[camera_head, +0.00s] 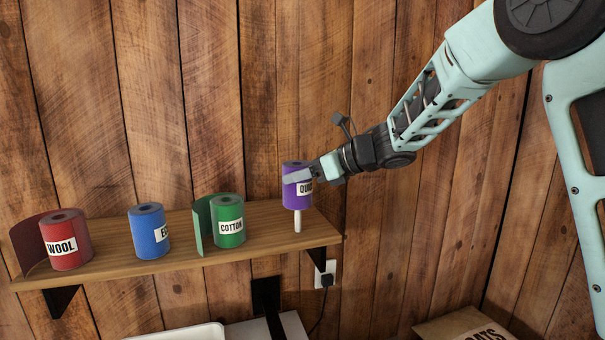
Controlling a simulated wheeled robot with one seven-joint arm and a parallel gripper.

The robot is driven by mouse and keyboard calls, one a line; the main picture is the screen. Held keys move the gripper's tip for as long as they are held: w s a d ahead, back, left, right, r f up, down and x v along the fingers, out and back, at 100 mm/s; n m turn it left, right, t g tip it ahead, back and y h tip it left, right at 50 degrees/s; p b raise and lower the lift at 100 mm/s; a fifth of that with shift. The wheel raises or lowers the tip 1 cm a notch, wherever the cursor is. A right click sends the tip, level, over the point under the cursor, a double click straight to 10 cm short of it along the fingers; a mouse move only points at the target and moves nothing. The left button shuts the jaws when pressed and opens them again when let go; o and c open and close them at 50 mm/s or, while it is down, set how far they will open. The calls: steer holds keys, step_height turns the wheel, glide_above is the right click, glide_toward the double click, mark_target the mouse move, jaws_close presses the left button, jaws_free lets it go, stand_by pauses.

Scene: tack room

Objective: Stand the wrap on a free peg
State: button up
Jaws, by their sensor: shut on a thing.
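My gripper (300,178) is shut on a purple wrap (291,171) with a partly hidden white label. The wrap is upright above the right end of the wooden shelf (180,256). A white peg (297,221) stands on the shelf directly below the wrap, its lower part showing. I cannot tell whether the peg's tip is inside the wrap's core. A red wrap (68,245) labelled WOOL, a blue wrap (148,232) and a green wrap (227,222) labelled COTTON stand in a row to the left; any pegs under them are hidden.
The red and green wraps have loose tails spread to their left. A plank wall (290,90) backs the shelf. Below are a white tray (185,333), a socket with a black plug (327,278) and a sack or box (465,325) at lower right.

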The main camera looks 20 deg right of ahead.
mark_target(304, 200)
steer(key=shift+f+b, duration=1.45)
steer(key=shift+f, duration=1.3)
steer(key=shift+b, duration=0.85)
steer(key=shift+f+b, duration=0.55)
steer(key=shift+b, duration=0.15)
steer(key=o, duration=0.8)
steer(key=shift+c, duration=0.2)
steer(key=shift+s+d, duration=0.1)
steer(key=shift+d, duration=0.05)
steer(key=v, duration=1.1)
